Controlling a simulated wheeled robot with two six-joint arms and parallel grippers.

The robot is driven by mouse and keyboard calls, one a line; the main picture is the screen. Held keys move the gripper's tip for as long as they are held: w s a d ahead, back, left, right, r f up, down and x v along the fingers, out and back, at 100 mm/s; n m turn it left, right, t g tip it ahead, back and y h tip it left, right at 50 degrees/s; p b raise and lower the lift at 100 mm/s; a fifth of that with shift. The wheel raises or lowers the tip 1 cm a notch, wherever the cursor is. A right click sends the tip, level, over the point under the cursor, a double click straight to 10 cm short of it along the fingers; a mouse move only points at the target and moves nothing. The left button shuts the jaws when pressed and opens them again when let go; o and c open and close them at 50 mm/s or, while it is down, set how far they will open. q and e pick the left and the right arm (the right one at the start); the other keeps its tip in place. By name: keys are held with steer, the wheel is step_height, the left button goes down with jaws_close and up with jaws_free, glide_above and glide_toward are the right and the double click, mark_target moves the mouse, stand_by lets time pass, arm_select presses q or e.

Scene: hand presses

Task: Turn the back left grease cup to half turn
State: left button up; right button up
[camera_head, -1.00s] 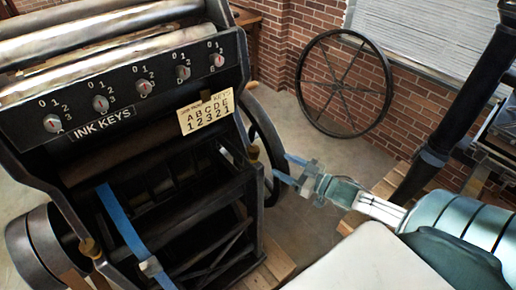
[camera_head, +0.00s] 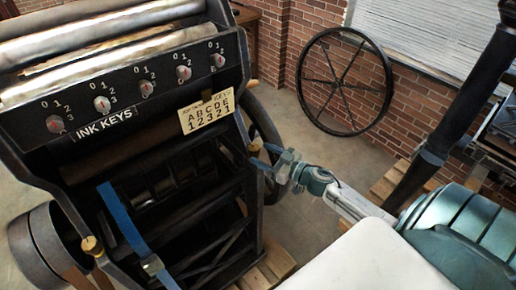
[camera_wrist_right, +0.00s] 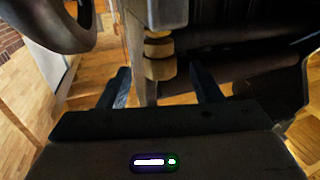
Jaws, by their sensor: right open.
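A small tan, brass-like grease cup (camera_head: 254,147) sits on the right side of the black press. It also shows in the right wrist view as a stepped knob (camera_wrist_right: 158,62). My right gripper (camera_head: 263,156) is open beside this cup. In the wrist view its two fingers stand either side of the cup; I cannot tell whether they touch it. A second cup (camera_head: 92,246) is on the press's near left side. I cannot tell from the pictures which cup is the back left one. Any other cups are hidden. My left gripper is not in view.
The press front carries several ink keys (camera_head: 102,104) and a cream card (camera_head: 207,110). A dark wheel (camera_head: 266,128) stands beside the press, close behind my right gripper. A blue strap (camera_head: 122,220) crosses the lower frame. A large spoked wheel (camera_head: 301,75) leans at the brick wall.

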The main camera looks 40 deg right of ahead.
mark_target(254, 150)
steer(key=shift+w+a+r+p, duration=0.15)
steer(key=shift+w+r+p, duration=0.15)
steer(key=shift+w, duration=0.25)
steer(key=shift+w+a+f+p, duration=0.3)
steer(key=shift+w+a, duration=0.05)
steer(key=shift+w, duration=0.35)
steer(key=c, duration=1)
steer(key=shift+a+r+m+t+h+p, duration=0.1)
steer(key=shift+r+m+t+h+p, duration=0.15)
steer(key=shift+m+h+p, duration=0.35)
steer(key=shift+f+h, duration=0.15)
steer(key=shift+h, duration=0.45)
